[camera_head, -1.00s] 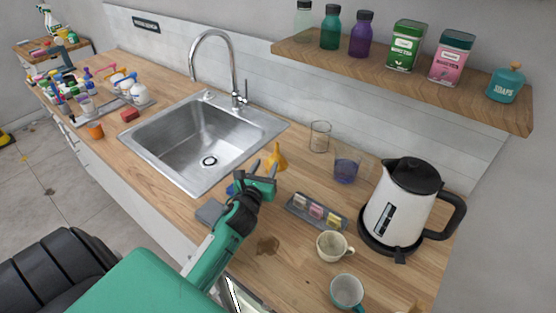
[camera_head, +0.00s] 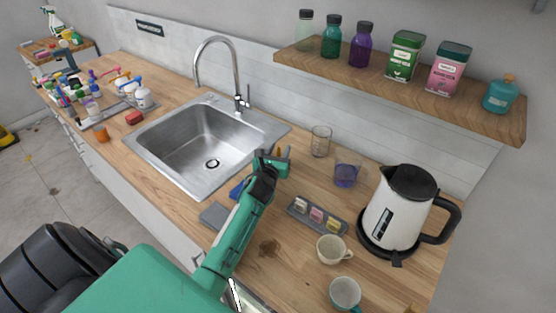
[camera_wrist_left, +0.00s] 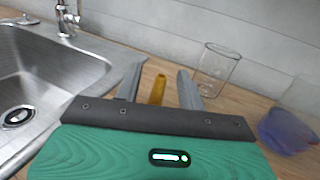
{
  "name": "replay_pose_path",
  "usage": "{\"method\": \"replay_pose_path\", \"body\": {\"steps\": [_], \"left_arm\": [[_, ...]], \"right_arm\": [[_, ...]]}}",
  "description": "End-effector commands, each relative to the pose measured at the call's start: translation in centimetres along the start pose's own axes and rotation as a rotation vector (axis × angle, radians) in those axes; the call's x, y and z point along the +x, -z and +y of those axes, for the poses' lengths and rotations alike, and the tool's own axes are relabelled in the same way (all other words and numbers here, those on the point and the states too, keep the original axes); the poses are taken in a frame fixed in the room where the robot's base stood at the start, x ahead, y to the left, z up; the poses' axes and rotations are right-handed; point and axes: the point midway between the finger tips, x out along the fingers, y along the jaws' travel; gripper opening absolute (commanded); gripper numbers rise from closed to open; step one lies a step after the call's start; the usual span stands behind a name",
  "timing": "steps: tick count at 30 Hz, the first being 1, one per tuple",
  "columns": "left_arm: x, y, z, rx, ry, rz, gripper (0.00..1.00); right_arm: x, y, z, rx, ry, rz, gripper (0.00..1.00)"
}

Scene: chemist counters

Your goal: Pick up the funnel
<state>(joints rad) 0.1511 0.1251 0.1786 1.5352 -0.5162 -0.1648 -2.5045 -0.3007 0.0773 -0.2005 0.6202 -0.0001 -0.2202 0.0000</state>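The funnel is yellow-orange and stands on the wooden counter just right of the sink. In the left wrist view the funnel (camera_wrist_left: 157,89) shows as a narrow upright part between my two grey fingers, with visible gaps on both sides. Its lower part is hidden behind the gripper body. My left gripper (camera_head: 278,152) is open around the funnel, and in the head view it covers nearly all of it. The fingers of my left gripper (camera_wrist_left: 159,86) point away over the counter. My right gripper is not in view.
A clear glass beaker (camera_head: 321,141) and a beaker of blue-purple liquid (camera_head: 345,175) stand close to the right of the gripper. The steel sink (camera_head: 172,134) lies to the left. A grey tray (camera_head: 297,217), two cups and a kettle (camera_head: 391,213) are on the right.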

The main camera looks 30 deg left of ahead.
Motion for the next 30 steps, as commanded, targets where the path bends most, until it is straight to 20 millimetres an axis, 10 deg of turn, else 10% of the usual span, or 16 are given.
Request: {"method": "replay_pose_path", "body": {"steps": [14, 20, 30], "left_arm": [[1.9, 0.0, 0.0, 0.001, 0.000, 0.000, 0.40], [1.9, 0.0, 0.0, 0.001, 0.000, 0.000, 0.01], [1.9, -0.1, 0.1, 0.002, 0.000, 0.000, 0.00]], "right_arm": [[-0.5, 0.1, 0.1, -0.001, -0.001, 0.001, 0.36], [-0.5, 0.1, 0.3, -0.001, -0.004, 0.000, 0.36], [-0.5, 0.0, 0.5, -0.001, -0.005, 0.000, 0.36]]}}
